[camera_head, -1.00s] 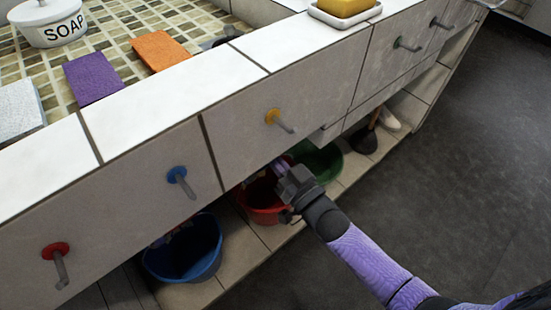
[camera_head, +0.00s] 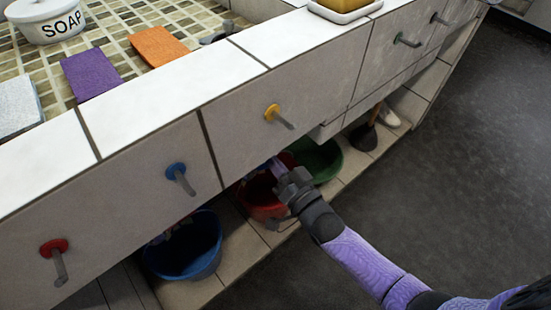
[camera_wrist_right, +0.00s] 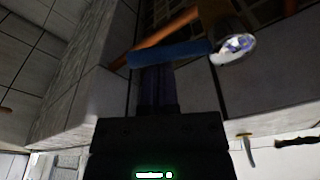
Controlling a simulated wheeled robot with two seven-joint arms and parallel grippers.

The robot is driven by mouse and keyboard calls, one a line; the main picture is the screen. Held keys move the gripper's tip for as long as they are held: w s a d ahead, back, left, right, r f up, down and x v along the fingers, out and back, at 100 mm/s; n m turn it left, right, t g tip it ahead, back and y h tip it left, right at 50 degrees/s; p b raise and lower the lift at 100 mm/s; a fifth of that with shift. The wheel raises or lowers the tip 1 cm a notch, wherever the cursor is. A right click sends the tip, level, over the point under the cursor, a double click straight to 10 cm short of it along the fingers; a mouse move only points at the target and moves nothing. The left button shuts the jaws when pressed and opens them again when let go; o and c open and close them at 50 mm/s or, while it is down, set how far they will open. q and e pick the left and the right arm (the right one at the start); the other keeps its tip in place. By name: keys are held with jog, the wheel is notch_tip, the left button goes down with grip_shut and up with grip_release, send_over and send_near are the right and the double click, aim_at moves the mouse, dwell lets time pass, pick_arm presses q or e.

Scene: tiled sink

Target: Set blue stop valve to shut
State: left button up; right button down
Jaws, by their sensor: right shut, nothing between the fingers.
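The blue stop valve (camera_head: 177,171) is on the front panel, between the red and yellow valves. Its grey lever points down and to the right. My right gripper (camera_head: 276,164) is shut and empty. It is at the lower edge of the panel, below the yellow valve and to the right of the blue one, apart from both. In the right wrist view the dark fingers (camera_wrist_right: 158,88) are together, with a blue bar (camera_wrist_right: 170,53) past their tips. I cannot tell what that bar belongs to. My left gripper is not in view.
A red valve (camera_head: 54,246), yellow valve (camera_head: 272,112) and green valve (camera_head: 400,40) share the panel. Under it are a blue basin (camera_head: 205,262), red basin (camera_head: 255,207) and green basin (camera_head: 328,163). The dark floor at right is open.

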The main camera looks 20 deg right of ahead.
jog(key=shift+s+a+f+m+g+h+b, duration=0.2)
jog(key=shift+a+f+m, duration=0.45)
jog(key=shift+m, duration=1.45)
jog(key=shift+s+a+f+m+g+h+b, duration=0.25)
jog(key=shift+a+f+m, duration=0.45)
jog(key=shift+m, duration=1.4)
jog(key=shift+s+a+f+m+g+h, duration=0.15)
jog(key=shift+a+f+m+h, duration=0.5)
jog(key=shift+m, duration=1.45)
jog(key=shift+s+d+f+y, duration=0.1)
jog(key=shift+f+y, duration=0.05)
jog(key=shift+y, duration=0.15)
jog(key=shift+d, duration=0.1)
